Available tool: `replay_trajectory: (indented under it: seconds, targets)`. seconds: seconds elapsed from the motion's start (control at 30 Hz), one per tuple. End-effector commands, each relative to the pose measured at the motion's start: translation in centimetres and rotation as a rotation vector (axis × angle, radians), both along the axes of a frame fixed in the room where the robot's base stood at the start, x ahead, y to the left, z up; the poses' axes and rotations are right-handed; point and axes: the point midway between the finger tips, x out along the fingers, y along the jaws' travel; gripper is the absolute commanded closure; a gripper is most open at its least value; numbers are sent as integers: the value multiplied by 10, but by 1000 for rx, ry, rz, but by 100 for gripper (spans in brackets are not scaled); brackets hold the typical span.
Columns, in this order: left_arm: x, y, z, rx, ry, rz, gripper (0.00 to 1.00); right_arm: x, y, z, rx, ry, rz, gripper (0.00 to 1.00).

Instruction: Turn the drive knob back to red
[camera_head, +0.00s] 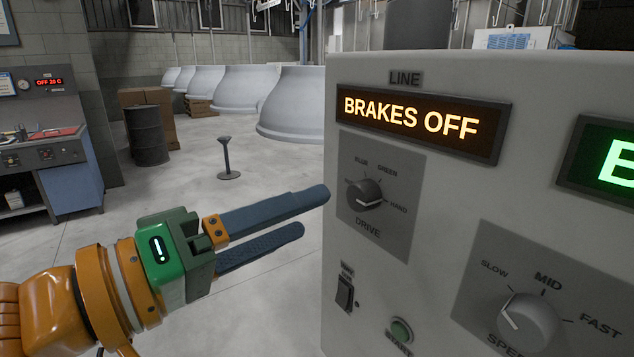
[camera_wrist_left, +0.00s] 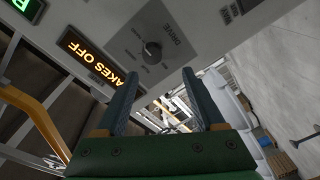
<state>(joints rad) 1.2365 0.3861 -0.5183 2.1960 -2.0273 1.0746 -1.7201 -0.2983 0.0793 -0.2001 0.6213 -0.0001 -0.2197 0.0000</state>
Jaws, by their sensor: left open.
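The drive knob (camera_head: 365,193) is a dark round knob on a grey plate of the control panel, with BLUE, GREEN and HAND marked around it. A marking at its left is too small to read surely. Its pale pointer line seems to face right, towards HAND. My left gripper (camera_head: 314,212) is open and empty, left of the knob and apart from it, with its fingers pointing at the panel. In the left wrist view the knob (camera_wrist_left: 152,50) shows beyond the fingers, roughly between them. My right gripper is not in view.
A green-lit display (camera_head: 610,162) is at the right. Open floor, a drum (camera_head: 147,135) and large grey hoods (camera_head: 295,105) lie behind.

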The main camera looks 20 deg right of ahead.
Motion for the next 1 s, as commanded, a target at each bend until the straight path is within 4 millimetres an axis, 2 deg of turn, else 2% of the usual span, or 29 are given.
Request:
replay_trajectory:
  seconds: [0.03, 0.1, 0.3, 0.57, 0.6, 0.8, 0.87, 1.0]
  targets:
    - [3, -9, 6, -1, 5, -7, 29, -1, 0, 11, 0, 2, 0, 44]
    - [9, -23, 7, -2, 8, -6, 29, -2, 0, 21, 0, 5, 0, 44]
    - [24, -52, 4, -3, 9, -5, 29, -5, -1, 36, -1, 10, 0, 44]
    - [26, -57, 0, -3, 6, -2, 29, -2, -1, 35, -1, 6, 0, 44]
    - [27, -57, 0, -3, 6, -2, 32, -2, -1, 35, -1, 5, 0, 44]
    - [26, -57, 0, -3, 8, -3, 86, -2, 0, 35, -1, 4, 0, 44]
    - [26, -57, 0, -3, 7, -4, 100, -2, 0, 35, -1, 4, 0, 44]
    - [26, -57, 0, -4, 9, -3, 100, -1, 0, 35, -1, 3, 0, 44]
